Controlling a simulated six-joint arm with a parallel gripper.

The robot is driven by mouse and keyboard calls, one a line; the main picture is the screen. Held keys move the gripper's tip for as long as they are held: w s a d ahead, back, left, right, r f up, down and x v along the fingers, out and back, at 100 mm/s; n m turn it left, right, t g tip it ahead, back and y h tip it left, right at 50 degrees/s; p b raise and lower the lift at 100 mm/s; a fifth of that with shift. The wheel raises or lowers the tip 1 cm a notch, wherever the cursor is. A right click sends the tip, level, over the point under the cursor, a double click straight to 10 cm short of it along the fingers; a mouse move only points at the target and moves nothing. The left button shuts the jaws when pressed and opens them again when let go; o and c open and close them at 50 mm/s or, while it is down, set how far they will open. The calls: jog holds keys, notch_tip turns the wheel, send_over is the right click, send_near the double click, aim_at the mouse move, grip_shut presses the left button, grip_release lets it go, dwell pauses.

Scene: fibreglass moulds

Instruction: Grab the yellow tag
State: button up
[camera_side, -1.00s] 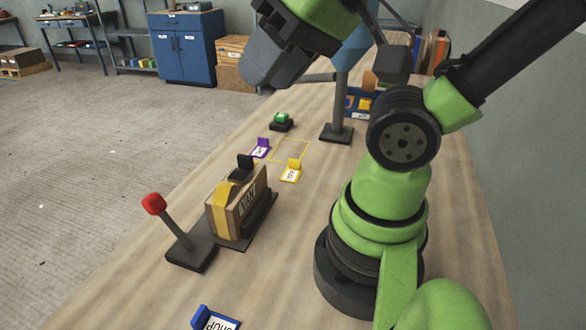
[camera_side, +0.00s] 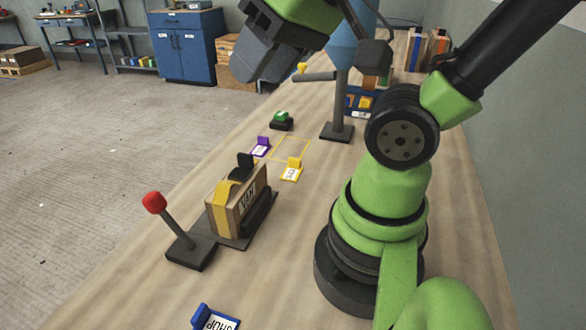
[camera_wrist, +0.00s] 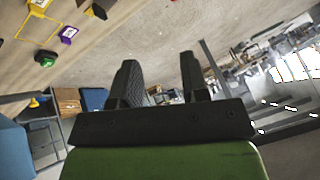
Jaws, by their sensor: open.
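The yellow tag (camera_side: 291,170) lies on the bench in the side view, with its small clip end standing up, at the near right corner of a yellow outlined square. In the wrist view part of the yellow tag (camera_wrist: 40,6) shows at the top left edge, cut off. My gripper (camera_side: 262,52) is high above the bench in the side view, well apart from the tag. In the wrist view its two fingers (camera_wrist: 159,72) are spread with nothing between them.
A purple tag (camera_side: 260,147) and a green button (camera_side: 281,120) sit near the yellow outline. A box with a yellow strap (camera_side: 236,208), a red-knobbed lever (camera_side: 155,204) and a blue tag (camera_side: 216,319) are nearer. A drill-press column (camera_side: 340,105) stands behind.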

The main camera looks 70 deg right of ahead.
jog(key=w+d+f+g+h, duration=0.2)
jog(key=w+d+f, duration=0.2)
jog(key=w+d, duration=0.3)
jog(key=n+g, duration=0.4)
jog(key=g, duration=0.1)
send_over(299, 159)
jog(key=shift+y, duration=0.3)
notch_tip(299, 159, down, 21)
jog(key=shift+s+f, duration=0.1)
jog(key=shift+s, duration=0.05)
jog(key=shift+f, duration=2.7)
jog(key=shift+c, duration=0.2)
grip_shut()
